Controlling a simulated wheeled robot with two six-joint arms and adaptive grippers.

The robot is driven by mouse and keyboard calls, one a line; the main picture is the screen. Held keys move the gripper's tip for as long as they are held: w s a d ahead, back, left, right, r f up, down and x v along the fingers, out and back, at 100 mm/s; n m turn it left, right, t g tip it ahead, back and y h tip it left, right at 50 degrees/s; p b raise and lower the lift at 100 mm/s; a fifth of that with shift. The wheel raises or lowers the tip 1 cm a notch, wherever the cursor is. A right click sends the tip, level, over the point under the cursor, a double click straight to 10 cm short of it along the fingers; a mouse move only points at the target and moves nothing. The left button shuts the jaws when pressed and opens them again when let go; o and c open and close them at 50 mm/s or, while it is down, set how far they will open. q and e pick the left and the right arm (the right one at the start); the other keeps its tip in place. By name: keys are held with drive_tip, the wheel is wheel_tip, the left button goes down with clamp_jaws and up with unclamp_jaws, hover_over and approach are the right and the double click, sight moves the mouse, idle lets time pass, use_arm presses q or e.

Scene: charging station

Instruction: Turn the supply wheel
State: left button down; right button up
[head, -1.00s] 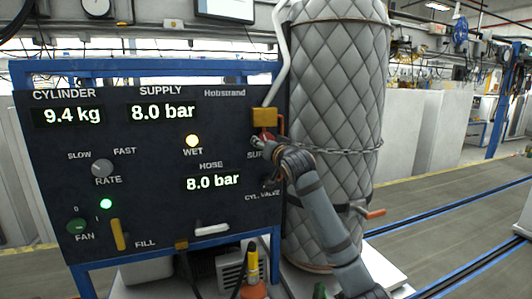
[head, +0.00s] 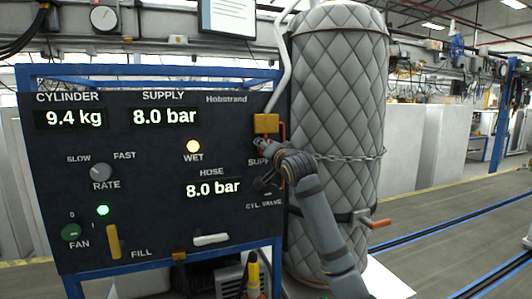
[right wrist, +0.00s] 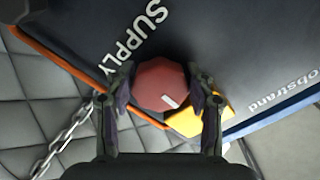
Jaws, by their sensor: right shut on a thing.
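The supply wheel is a red faceted knob (right wrist: 162,84) on the dark panel, under the SUPPLY lettering in the right wrist view. My right gripper (right wrist: 163,98) is shut on it, with one finger on each side of its rim. In the head view my right gripper (head: 264,148) is at the panel's right edge and largely hides the wheel. The dark control panel (head: 70,150) reads 9.4 kg for cylinder, 8.0 bar for supply and 8.0 bar for hose. My left gripper is not in view.
A yellow block (head: 266,123) sits just above the wheel. A black cylinder valve handle (head: 264,183) is below it. A quilted grey tank (head: 336,80) with a chain (head: 350,156) stands close on the right. A yellow fill lever (head: 113,241) is at lower left.

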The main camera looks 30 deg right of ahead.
drive_tip(key=o, duration=1.2)
drive_tip(key=shift+s, duration=0.1)
drive_tip(key=shift+v, duration=5.95)
